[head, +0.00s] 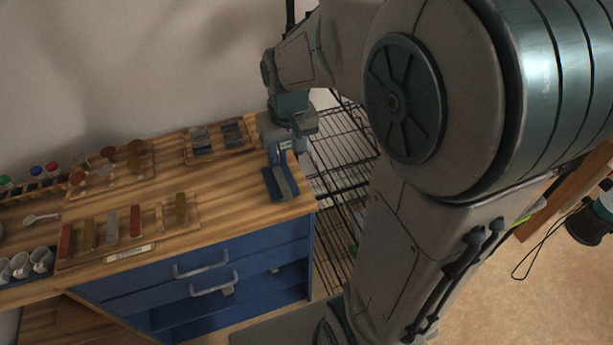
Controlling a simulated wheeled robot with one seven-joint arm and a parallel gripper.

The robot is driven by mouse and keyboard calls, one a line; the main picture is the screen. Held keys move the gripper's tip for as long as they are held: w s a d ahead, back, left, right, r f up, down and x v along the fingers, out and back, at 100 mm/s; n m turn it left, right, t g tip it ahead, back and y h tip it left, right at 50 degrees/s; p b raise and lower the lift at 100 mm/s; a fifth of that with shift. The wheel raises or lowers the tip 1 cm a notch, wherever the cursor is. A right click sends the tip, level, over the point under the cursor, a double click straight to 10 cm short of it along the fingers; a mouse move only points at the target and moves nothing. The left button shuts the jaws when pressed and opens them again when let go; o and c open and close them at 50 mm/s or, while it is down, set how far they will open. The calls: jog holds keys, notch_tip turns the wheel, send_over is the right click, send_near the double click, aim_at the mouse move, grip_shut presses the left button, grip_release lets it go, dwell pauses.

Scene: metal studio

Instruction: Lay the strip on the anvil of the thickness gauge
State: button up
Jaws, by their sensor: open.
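My gripper (287,140) hangs from the wrist over the right end of the bench, its jaws open. Directly below it, near the bench's front right corner, stands a small blue and grey device (281,186), apparently the thickness gauge. My gripper and wrist overlap its upper part, so its anvil is not clear and I cannot tell whether anything lies on it. Several dark and grey flat pieces lie on a wooden tray (218,153) at the back, left of my gripper. Which piece is the strip is too small to tell.
A front rack (160,236) holds several coloured bars. A black wire shelf (340,150) stands right of the bench. Bare wood lies between rack and gauge.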

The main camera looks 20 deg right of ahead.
jog(key=s+r+t, duration=0.1)
jog(key=s+r, duration=0.3)
jog(key=s, duration=1)
jog(key=shift+c, duration=0.3)
